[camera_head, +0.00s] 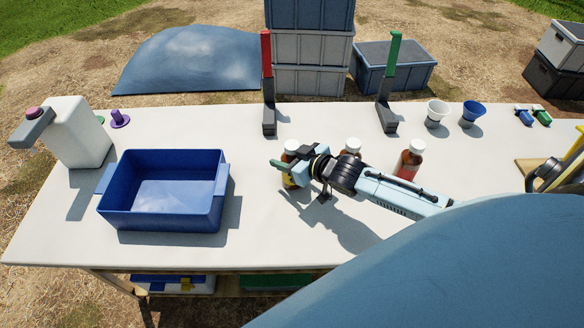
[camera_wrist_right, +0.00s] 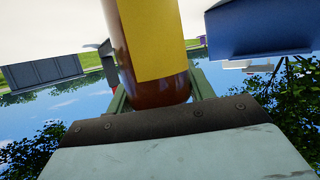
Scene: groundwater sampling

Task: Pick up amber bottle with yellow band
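The amber bottle with the yellow band (camera_head: 289,181) stands upright on the table, its white cap (camera_head: 291,146) showing above my right gripper (camera_head: 288,165). The right arm comes in from the right and the gripper is at the bottle's upper part. In the right wrist view the amber bottle (camera_wrist_right: 155,45) fills the middle, its yellow band facing the camera. The green fingers of the right gripper (camera_wrist_right: 158,95) lie on either side of it. I cannot tell whether both fingers press on it. My left gripper is not in view.
A second white-capped bottle (camera_head: 352,146) stands behind my right gripper, mostly hidden. A red-banded amber bottle (camera_head: 408,161) stands further right. A blue bin (camera_head: 160,222) is at left, a white jug (camera_head: 78,130) beyond it. Red (camera_head: 267,60) and green (camera_head: 393,60) uprights stand behind.

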